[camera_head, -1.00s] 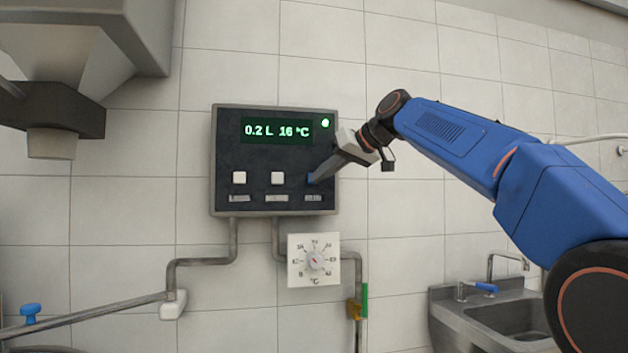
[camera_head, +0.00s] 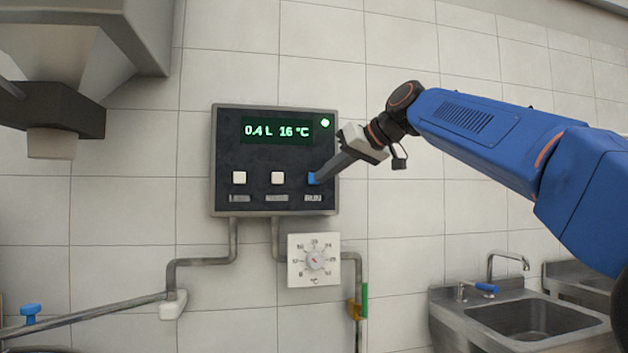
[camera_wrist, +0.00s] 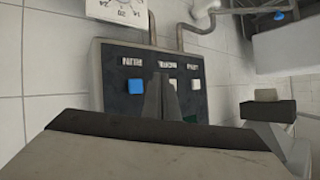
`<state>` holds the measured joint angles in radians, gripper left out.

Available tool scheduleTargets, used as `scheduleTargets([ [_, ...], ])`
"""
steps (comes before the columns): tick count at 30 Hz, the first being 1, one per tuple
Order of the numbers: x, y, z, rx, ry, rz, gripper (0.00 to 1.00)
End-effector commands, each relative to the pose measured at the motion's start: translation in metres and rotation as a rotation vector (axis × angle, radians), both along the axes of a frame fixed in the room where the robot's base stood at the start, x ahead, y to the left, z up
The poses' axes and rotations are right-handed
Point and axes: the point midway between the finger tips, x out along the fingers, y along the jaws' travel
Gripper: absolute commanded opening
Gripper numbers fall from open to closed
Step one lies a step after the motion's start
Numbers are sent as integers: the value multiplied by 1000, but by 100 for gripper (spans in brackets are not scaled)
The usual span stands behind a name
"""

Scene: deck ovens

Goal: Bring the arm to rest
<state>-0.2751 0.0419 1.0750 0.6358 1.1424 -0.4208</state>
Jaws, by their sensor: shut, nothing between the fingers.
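My gripper (camera_head: 324,175) is shut and empty. In the head view its fingertips are in front of the right edge of the blue button on the dark control panel (camera_head: 228,135); whether they touch it I cannot tell. In the wrist view the closed fingers (camera_wrist: 161,92) point at the panel (camera_wrist: 118,62), with the blue button (camera_wrist: 135,87) to their left and a white button (camera_wrist: 196,85) to their right. The panel's display (camera_head: 277,131) reads 0.4 L 16 °C, and a green lamp (camera_head: 325,123) is lit.
A white dial plate (camera_head: 314,260) is mounted below the panel, among wall pipes (camera_head: 205,262). A green-handled valve (camera_head: 364,300) is lower right of it. A metal sink (camera_head: 520,318) is at the right, and a grey hood (camera_head: 125,40) hangs at upper left.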

Motion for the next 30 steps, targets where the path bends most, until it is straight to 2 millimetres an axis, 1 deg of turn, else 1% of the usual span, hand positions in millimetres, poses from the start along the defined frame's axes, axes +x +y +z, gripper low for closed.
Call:
scheduleTargets([
  [18, 0, 0, -1, 0, 1, 0, 0],
  [21, -1, -3, -3, -3, 5, -6, 0],
  [23, -4, -8, -8, -9, 13, -17, 0],
  [26, -14, -24, -25, -26, 40, -53, 0],
  [29, -30, -49, -51, -53, 79, -108, 0],
  [30, -37, -59, -64, -66, 97, -130, 0],
])
